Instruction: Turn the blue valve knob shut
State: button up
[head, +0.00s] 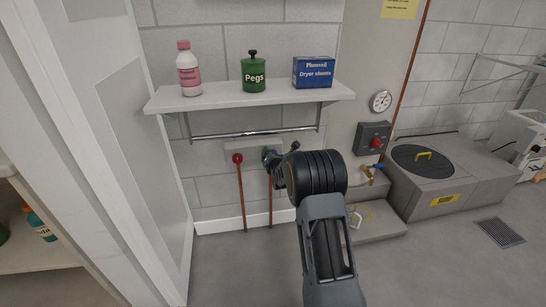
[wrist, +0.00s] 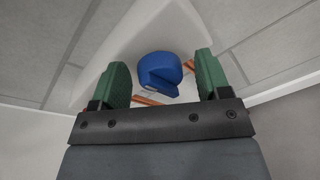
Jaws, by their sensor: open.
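The blue valve knob (wrist: 160,70) shows in the wrist view, round with a flat raised grip part toward the camera. It sits between the two green fingers of my gripper (wrist: 162,62), which are apart, with a gap visible on each side of the knob. In the head view my gripper (head: 275,163) is at the wall below the shelf, right of a red knob (head: 238,158) on a copper pipe. My wrist and gripper largely hide the blue knob there.
A shelf (head: 250,96) with a pink-labelled bottle (head: 188,72), green pegs jar (head: 254,75) and blue dryer-sheets box (head: 313,72) is above, with a rail (head: 250,134) under it. A brass tap with a blue lever (head: 378,166) and a lidded grey box (head: 440,178) stand right.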

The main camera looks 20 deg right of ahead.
jog(key=p+v, duration=0.4)
jog(key=v, duration=0.9)
jog(key=shift+s, duration=0.4)
